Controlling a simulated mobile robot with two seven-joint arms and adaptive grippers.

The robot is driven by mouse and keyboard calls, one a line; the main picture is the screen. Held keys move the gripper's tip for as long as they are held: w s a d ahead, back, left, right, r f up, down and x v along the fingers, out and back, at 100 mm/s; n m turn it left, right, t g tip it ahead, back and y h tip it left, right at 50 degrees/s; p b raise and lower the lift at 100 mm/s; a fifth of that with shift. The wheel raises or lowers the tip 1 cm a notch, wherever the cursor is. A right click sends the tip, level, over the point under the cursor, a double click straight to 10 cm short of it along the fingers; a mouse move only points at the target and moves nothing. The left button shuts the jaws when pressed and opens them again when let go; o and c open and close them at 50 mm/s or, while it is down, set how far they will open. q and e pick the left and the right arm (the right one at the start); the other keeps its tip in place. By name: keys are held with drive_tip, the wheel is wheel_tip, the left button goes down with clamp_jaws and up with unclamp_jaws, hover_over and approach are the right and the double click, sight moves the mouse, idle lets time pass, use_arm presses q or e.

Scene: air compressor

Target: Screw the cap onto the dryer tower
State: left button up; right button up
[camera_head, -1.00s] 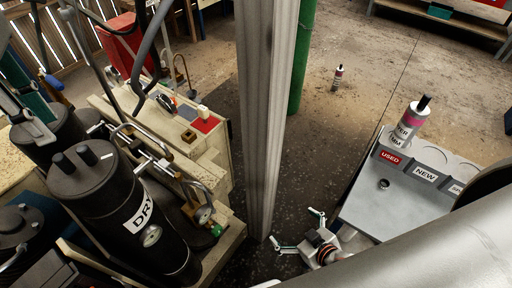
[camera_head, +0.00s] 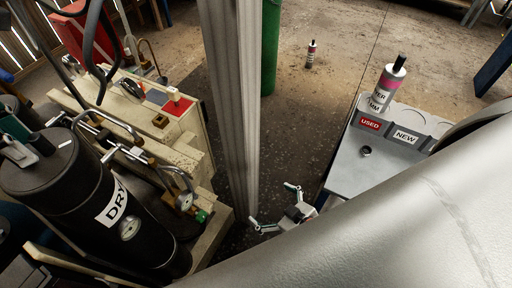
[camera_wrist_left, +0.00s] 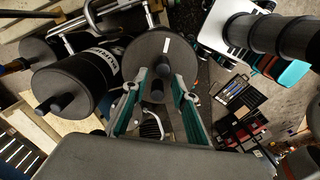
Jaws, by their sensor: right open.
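The dryer tower (camera_head: 145,250) is a black cylinder with a white label reading "DRY", at the left of the head view. Its round black cap (camera_head: 55,165) sits on top and bears a white line. In the left wrist view the cap (camera_wrist_left: 147,48) shows two dark posts. My left gripper (camera_head: 14,142) is over the cap. In the wrist view its teal fingers (camera_wrist_left: 159,80) stand apart on either side of the posts, with gaps visible. Whether the cap's thread is engaged cannot be seen. My right gripper (camera_head: 274,207) is open and empty, away from the tower.
A grey metal post (camera_head: 228,110) stands between the compressor and a grey table (camera_head: 345,168) with "USED" and "NEW" bins. A labelled bottle (camera_head: 387,85) stands on the table. Pipes and a gauge (camera_head: 184,201) are right of the tower. Another bottle (camera_head: 311,55) stands on the floor.

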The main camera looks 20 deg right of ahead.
use_arm(q)
clamp_jaws()
drive_tip(key=shift+f, duration=0.1)
idle(0.4)
